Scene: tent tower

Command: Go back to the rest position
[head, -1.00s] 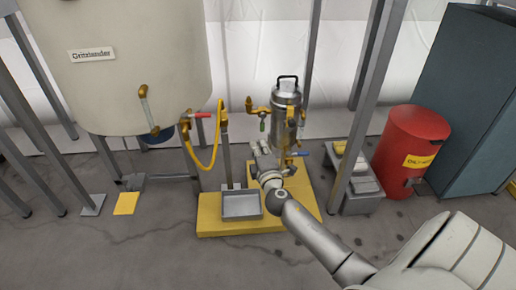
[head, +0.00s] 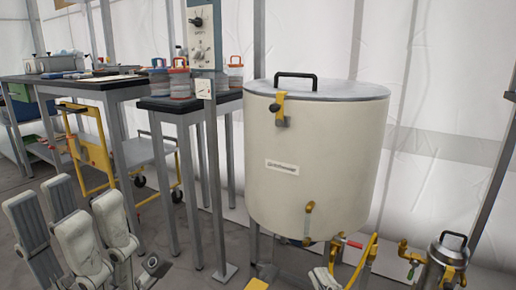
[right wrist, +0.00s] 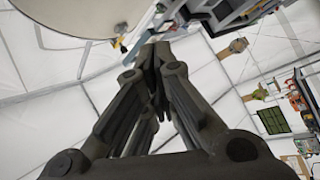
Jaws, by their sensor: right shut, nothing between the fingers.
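My left gripper (head: 72,218) is large at the lower left of the head view. Its pale, jointed fingers point up and stand apart, with nothing seen between them. My right gripper (head: 325,279) shows only as pale tips at the bottom edge of the head view, below the cream tank (head: 315,150) and beside the yellow hose. In the right wrist view, my right gripper (right wrist: 155,62) is dark, its fingertips meet, and it is empty. The rest of my right arm is hidden from the head view.
The tank's tap (head: 308,222) hangs low at its front. A metal canister (head: 446,262) stands at the lower right.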

